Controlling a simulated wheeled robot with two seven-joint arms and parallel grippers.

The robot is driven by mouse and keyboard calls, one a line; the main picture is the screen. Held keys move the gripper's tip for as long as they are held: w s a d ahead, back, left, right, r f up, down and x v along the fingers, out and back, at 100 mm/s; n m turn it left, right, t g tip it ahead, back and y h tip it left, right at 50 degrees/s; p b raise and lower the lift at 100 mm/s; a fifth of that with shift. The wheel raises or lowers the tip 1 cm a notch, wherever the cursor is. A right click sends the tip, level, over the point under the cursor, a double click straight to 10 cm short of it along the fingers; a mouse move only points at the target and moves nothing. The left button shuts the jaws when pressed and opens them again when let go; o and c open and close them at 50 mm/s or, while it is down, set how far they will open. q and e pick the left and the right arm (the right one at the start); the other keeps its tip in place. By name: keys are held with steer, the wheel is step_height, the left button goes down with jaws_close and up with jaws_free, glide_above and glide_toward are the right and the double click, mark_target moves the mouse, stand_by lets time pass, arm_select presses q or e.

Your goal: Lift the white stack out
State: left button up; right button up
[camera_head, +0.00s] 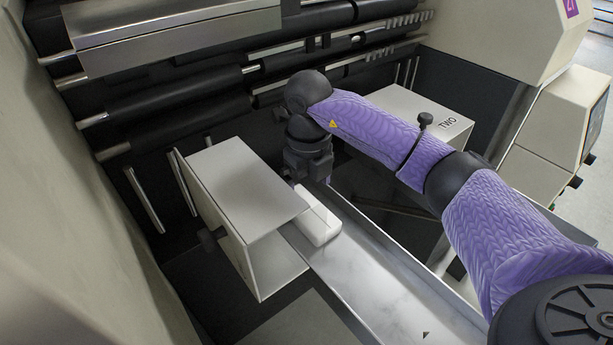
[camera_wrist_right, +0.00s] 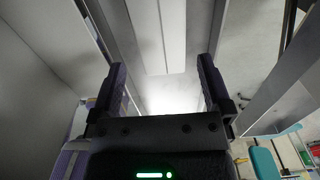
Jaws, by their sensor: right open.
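The white stack (camera_head: 318,217) lies at the upper end of a shiny metal trough (camera_head: 385,275), close beside a grey box-shaped cover. My right gripper (camera_head: 314,186) points down just behind the stack in the head view; its fingertips are hard to make out there. In the right wrist view its two fingers (camera_wrist_right: 162,75) stand wide apart with nothing held between them. A pale long block, which looks like the stack (camera_wrist_right: 157,35), lies beyond and between the fingers. I cannot tell whether the fingers touch it. My left gripper is not in view.
The grey cover (camera_head: 243,193) stands left of the trough, and a second box marked TWO (camera_head: 410,115) stands to the right. Black and metal rollers (camera_head: 190,100) fill the back. The trough's lower part is clear. A cream machine wall (camera_head: 60,200) closes the left.

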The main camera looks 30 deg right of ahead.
step_height(320, 180, down, 6)
steer(key=shift+b, duration=0.9)
steer(key=shift+f, duration=0.5)
steer(key=shift+c, duration=0.3)
